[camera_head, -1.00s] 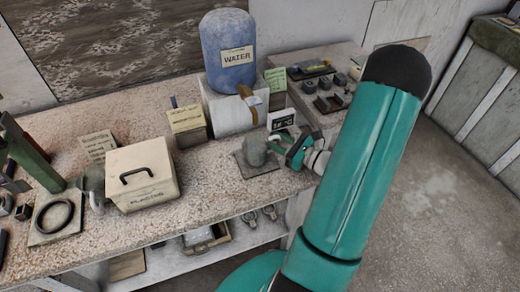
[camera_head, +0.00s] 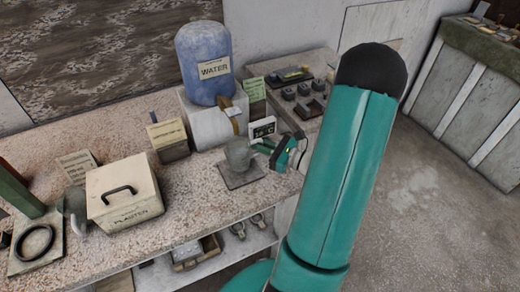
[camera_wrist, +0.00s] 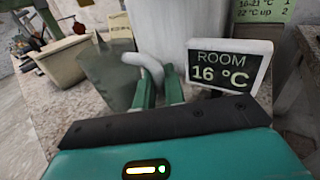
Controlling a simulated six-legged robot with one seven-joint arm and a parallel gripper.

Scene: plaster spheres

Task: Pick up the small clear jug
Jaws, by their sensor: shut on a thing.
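The small clear jug (camera_head: 239,156) looks greyish and see-through. It stands upright over a dark square mat (camera_head: 238,182) near the front edge of the bench; I cannot tell whether its base touches the mat. My gripper (camera_head: 264,147) is at the jug's right side. In the wrist view the jug (camera_wrist: 106,80) is to the left, with its pale curved handle (camera_wrist: 150,64) between my gripper's green fingers (camera_wrist: 159,88). The fingers are shut on the handle. The jug's base is hidden there.
A room temperature display (camera_head: 262,127) reading 16 °C stands close behind my gripper. A blue water container (camera_head: 203,62) sits on a white block (camera_head: 205,122) behind the jug. A plaster box (camera_head: 123,193) is to the left. Bare bench top lies between box and mat.

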